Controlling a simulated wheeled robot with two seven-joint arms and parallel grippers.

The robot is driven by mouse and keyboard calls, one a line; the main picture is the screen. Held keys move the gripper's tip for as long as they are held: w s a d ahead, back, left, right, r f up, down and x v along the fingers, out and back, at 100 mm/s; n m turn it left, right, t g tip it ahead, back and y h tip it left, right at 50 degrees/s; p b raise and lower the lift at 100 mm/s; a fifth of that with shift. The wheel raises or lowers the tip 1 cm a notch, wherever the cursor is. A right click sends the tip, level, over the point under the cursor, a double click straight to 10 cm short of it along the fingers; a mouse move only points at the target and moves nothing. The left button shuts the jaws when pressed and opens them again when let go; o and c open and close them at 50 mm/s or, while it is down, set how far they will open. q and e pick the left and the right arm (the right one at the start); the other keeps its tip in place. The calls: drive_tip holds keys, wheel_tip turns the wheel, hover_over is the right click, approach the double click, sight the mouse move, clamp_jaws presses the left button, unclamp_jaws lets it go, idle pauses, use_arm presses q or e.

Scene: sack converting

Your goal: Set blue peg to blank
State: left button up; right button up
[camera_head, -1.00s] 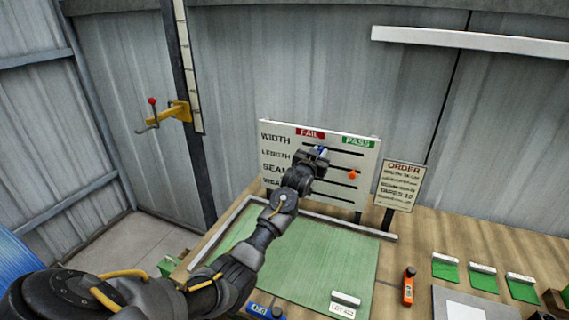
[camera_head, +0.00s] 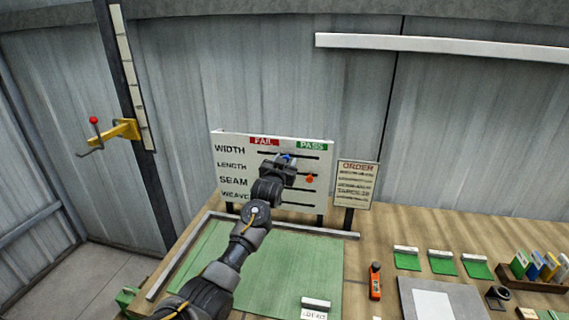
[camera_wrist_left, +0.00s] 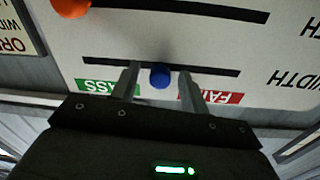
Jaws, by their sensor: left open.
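The white board (camera_head: 232,196) stands at the back of the bench with slots beside WIDTH, LENGTH, SEAM and WEAVE. The blue peg (camera_head: 288,157) is at the WIDTH slot, in the gap between the red FAIL label (camera_head: 264,141) and the green PASS label (camera_head: 311,146). My left gripper (camera_head: 286,160) is at the board and hides part of it. In the left wrist view its fingers are open, one on each side of the blue peg (camera_wrist_left: 160,77), with gaps showing. An orange peg (camera_head: 309,179) sits lower right on the board. My right gripper is not in view.
The order sign (camera_head: 356,184) stands just right of the board. A green mat (camera_head: 300,265) lies in front. An orange tool (camera_head: 375,281), green-and-white samples (camera_head: 440,263) and a holder (camera_head: 540,285) with coloured items are to the right.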

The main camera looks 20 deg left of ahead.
use_arm(q)
drive_tip(key=shift+s, duration=0.1)
drive_tip(key=s+d+b, duration=0.1)
drive_tip(key=s+b, duration=0.2)
drive_tip(key=s, duration=0.7)
drive_tip(key=shift+s, duration=0.3)
drive_tip(key=shift+d+f, duration=0.1)
